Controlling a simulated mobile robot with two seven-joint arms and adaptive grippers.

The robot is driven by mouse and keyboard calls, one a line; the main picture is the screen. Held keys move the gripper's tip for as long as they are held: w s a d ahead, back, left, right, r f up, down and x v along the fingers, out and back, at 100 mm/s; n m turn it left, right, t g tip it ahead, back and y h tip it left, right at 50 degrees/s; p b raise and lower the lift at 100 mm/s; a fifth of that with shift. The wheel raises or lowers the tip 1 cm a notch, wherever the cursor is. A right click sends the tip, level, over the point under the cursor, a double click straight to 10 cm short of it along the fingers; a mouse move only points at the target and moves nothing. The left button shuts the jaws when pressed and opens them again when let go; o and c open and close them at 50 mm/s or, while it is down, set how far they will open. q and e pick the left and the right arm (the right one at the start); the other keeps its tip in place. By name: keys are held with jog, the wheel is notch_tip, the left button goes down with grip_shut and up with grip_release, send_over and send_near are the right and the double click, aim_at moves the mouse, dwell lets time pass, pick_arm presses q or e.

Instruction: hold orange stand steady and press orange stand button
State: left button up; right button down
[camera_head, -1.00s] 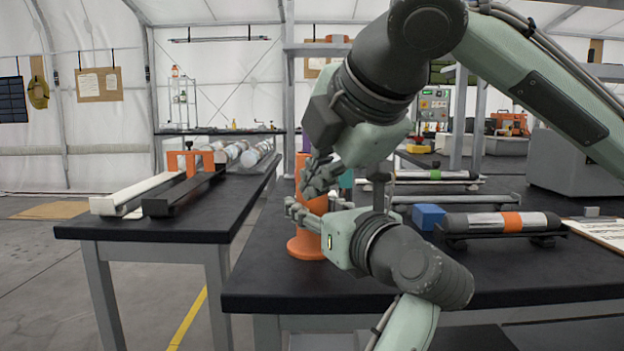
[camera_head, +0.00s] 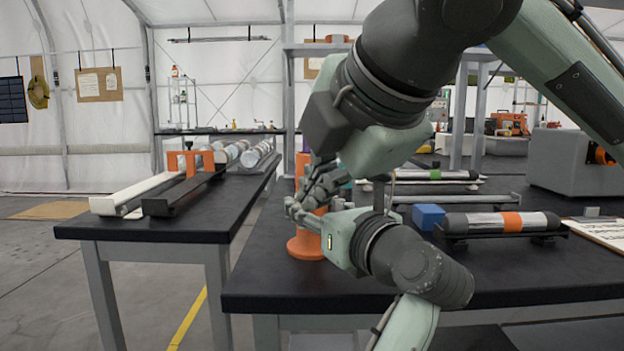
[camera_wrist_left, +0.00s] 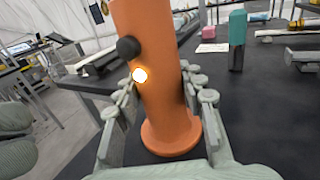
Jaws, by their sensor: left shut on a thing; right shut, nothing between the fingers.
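The orange stand (camera_head: 305,246) is an upright column with a round flared base on the near left of the black table. My left gripper (camera_head: 306,212), low in the head view, is shut on the stand's column. In the left wrist view its fingers lie on both sides of the stand (camera_wrist_left: 158,100), above the base. A black round knob (camera_wrist_left: 128,47) and a glowing yellow-white spot (camera_wrist_left: 139,75) show on the column; I cannot tell which is the button. My right gripper (camera_head: 318,184) is shut and empty, close above the left one. It partly hides the column; contact with it cannot be told.
A blue block (camera_head: 428,217) and a grey cylinder with an orange band (camera_head: 500,222) on a cradle stand to the right. A clipboard (camera_head: 598,230) lies at the right edge. Another black table (camera_head: 190,225) with long rails stands left, across a gap.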

pick_arm(q)
jog(key=o, duration=1.4)
